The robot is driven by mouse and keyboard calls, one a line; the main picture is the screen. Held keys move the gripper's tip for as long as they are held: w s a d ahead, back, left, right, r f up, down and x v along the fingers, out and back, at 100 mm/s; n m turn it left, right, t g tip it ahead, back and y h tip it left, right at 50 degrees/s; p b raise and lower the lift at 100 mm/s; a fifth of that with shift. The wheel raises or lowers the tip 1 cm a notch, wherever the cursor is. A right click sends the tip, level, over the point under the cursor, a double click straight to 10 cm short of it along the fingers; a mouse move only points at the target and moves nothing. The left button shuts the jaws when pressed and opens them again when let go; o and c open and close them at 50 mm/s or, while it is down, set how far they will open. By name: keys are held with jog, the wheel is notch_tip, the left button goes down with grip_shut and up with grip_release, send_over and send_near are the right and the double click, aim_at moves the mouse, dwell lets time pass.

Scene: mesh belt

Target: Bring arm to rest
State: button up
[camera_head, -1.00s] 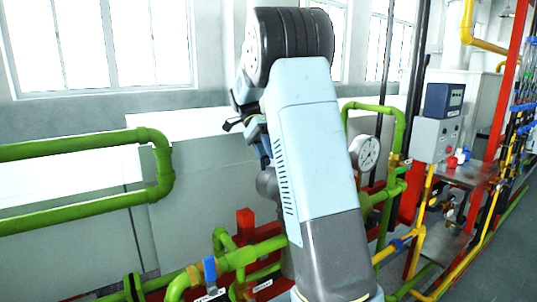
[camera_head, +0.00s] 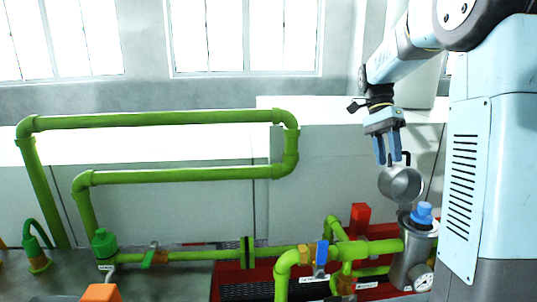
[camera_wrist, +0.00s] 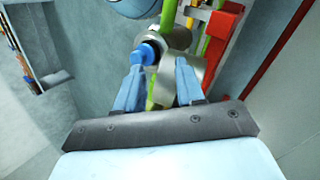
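My gripper (camera_head: 387,162) hangs from my arm at the right of the head view, with its two blue fingers pointing down and apart. In the wrist view, my gripper (camera_wrist: 160,66) also shows its fingers spread. A round metal lid or cup (camera_head: 402,184) with dark handle prongs is just below the fingertips. It shows between and beyond the fingers in the wrist view (camera_wrist: 188,70); I cannot tell whether it touches them. No firm grasp is visible.
A metal canister (camera_head: 405,258) with a blue cap (camera_head: 422,214) and a gauge (camera_head: 422,279) stands below the gripper. Green pipes (camera_head: 200,119) run left. A green valve (camera_head: 104,242) and a blue handle (camera_head: 321,257) are on the lower line. Open space lies above the pipes.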

jog(key=s+a+f+n+t, duration=0.1)
jog(key=s+a+n+t, duration=0.2)
jog(key=s+n+t, duration=0.3)
jog(key=s+a+f+n+t, duration=0.1)
jog(key=s+a+n+t, duration=0.2)
jog(key=s, duration=1.1)
jog(key=shift+s+a+f+n+t+y, duration=0.35)
jog(key=shift+n+t, duration=1.15)
jog(key=shift+n, duration=0.4)
jog(key=shift+d, duration=0.1)
